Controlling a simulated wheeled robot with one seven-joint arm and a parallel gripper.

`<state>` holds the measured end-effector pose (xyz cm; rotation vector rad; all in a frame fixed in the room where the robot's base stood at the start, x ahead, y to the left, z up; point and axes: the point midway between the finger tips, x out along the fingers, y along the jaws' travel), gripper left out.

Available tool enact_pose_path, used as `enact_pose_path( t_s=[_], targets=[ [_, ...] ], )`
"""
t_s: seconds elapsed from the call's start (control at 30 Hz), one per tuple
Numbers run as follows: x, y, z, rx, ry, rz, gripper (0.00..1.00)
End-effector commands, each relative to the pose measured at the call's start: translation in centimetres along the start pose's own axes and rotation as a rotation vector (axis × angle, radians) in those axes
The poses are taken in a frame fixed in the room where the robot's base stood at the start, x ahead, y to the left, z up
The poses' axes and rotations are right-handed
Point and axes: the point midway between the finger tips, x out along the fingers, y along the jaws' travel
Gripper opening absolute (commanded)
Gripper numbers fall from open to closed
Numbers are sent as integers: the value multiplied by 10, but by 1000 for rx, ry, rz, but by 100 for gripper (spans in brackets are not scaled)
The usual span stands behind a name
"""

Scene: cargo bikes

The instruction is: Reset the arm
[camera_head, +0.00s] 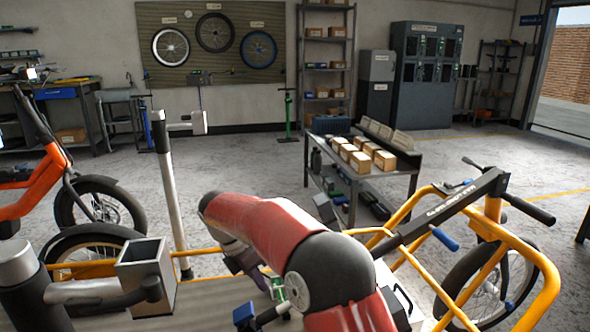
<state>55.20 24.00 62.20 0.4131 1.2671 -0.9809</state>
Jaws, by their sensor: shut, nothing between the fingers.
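My red arm (275,228) fills the lower middle of the head view, bent at a dark round joint (330,270). Its far end turns down, and my gripper (262,281) shows only in part as a small dark shape beside the red link. It is shut, and I see nothing held in it. It is low over the cargo bed (215,300) of a yellow-framed bike (535,262); whether it touches anything there is unclear. Small green and blue-ended parts lie close by, partly hidden by the arm.
A grey open box (147,272) and an upright grey post (168,185) stand left of the arm. The black handlebar (460,200) rises at right. A metal cart (345,185) with small cartons stands behind. An orange bike (45,185) is at left. The floor beyond is mostly clear.

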Motion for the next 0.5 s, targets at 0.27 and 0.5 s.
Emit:
enact_pose_path(
  t_s=[0.27, 0.5],
  targets=[
    [-37, -120, 62, 628, 104, 145, 0],
    [-35, -227, 78, 1196, 254, 242, 0]
  ],
)
